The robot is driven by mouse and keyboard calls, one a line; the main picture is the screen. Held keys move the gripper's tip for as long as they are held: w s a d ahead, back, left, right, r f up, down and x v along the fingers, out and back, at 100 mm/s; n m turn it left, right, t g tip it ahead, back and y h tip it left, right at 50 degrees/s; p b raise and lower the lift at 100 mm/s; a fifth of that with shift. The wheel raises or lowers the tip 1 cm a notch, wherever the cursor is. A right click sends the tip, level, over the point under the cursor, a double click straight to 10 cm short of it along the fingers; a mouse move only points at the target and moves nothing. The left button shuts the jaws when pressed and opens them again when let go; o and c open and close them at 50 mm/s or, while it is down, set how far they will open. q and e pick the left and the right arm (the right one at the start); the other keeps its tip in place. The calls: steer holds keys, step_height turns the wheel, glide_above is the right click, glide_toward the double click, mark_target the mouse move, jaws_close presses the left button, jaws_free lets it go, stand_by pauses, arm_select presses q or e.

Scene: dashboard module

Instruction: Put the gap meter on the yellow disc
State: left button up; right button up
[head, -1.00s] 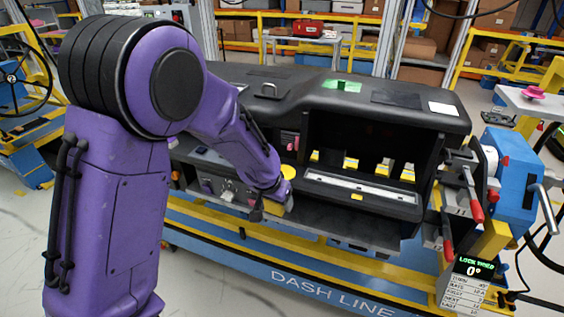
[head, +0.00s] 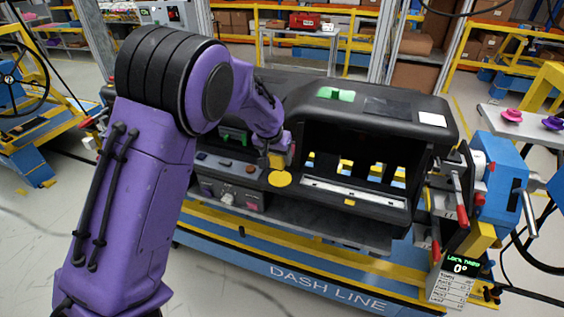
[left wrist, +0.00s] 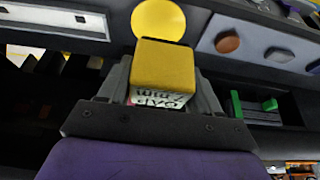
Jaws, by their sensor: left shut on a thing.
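The gap meter is a yellow block (left wrist: 163,68) with a white label showing dark print, in the left wrist view. My left gripper (left wrist: 163,88) is shut on it, with a dark finger on each side. In the head view the gap meter (head: 277,160) shows below my left gripper (head: 279,150). The yellow disc (head: 280,179) lies on the dashboard just below the meter in the picture. In the left wrist view the disc (left wrist: 158,20) shows just beyond the meter's far end. I cannot tell whether the two touch. My right gripper is out of view.
The black dashboard (head: 365,108) surrounds the spot, with an open bay to the right. A button panel (head: 228,166) lies left of the disc. Red-handled clamps (head: 462,204) stand at the right end. A green piece (left wrist: 252,105) shows right of my gripper.

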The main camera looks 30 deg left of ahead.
arm_select(q)
steer(key=p, duration=0.3)
glide_above(281, 176)
step_height(281, 176, down, 4)
steer(key=shift+s+f, duration=0.15)
steer(key=shift+f+b, duration=0.4)
steer(key=shift+f, duration=0.05)
steer(key=o, duration=1.2)
steer(key=shift+f, duration=0.1)
steer(key=shift+o, duration=0.2)
steer(key=b+v, duration=0.3)
steer(key=v, duration=0.9)
steer(key=shift+b, duration=0.3)
steer(key=shift+d, duration=0.1)
